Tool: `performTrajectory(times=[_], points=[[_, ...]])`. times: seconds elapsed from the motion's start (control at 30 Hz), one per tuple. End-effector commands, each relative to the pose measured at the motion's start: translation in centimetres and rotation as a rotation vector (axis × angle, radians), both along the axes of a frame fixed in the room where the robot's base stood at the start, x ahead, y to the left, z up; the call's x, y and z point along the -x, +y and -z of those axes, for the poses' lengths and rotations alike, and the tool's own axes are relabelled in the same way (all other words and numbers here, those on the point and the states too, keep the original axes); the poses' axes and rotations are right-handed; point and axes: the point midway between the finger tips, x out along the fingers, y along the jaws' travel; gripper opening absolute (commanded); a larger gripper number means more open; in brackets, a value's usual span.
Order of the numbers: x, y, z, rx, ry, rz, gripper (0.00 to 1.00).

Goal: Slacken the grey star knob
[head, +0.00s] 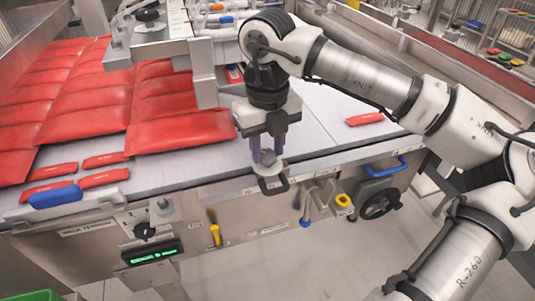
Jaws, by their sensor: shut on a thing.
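My gripper (268,150) points down at the front rail of the machine. Its two purple fingers are closed around a small grey knob (267,158), which looks like the grey star knob. The knob sits on a light mount at the rail, just above a black loop handle (273,187). The fingers hide much of the knob, so its star shape and how tight it is cannot be told.
Red pouches (180,115) cover the belt to the left. A blue block (55,196) lies at the left front. A blue handle (384,167), black handwheel (380,204), yellow ring (343,201) and yellow-handled lever (215,234) line the front panel. A small red packet (365,119) lies right.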

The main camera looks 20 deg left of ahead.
Motion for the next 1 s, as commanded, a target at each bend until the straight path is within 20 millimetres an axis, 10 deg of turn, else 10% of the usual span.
performTrajectory(times=[1.0], points=[[-0.01, -0.06, 0.12, 0.003, 0.001, -0.954, 0.11]])
